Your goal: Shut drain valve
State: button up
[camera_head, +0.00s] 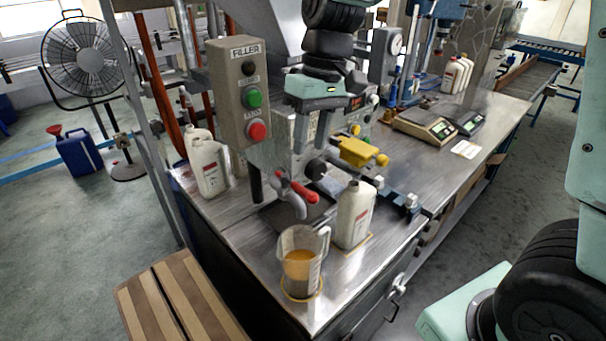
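The drain valve has a red lever (297,190) on a grey downward spout (291,204) at the front of the filling machine. The lever slants down to the right across the spout. My gripper (309,148) hangs above and behind the lever, in front of the machine, apart from the lever. Its fingers blend into the grey machine, so their opening is unclear. I see nothing held in it.
A white bottle (355,214) stands right of the jug, close to the lever. A yellow part (358,152) sits behind it. The FILLER button box (240,95) and white jugs (208,165) are at the left. Scales (424,128) stand farther back on the steel bench (400,172).

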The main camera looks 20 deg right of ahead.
aim_at(303, 187)
jog(key=f, duration=0.3)
jog(key=a+f, duration=0.1)
jog(key=f, duration=0.1)
jog(key=f+p, duration=0.1)
jog(key=f, duration=0.2)
jog(key=shift+s+a+f, duration=0.3)
jog(key=shift+f, duration=0.05)
grip_shut()
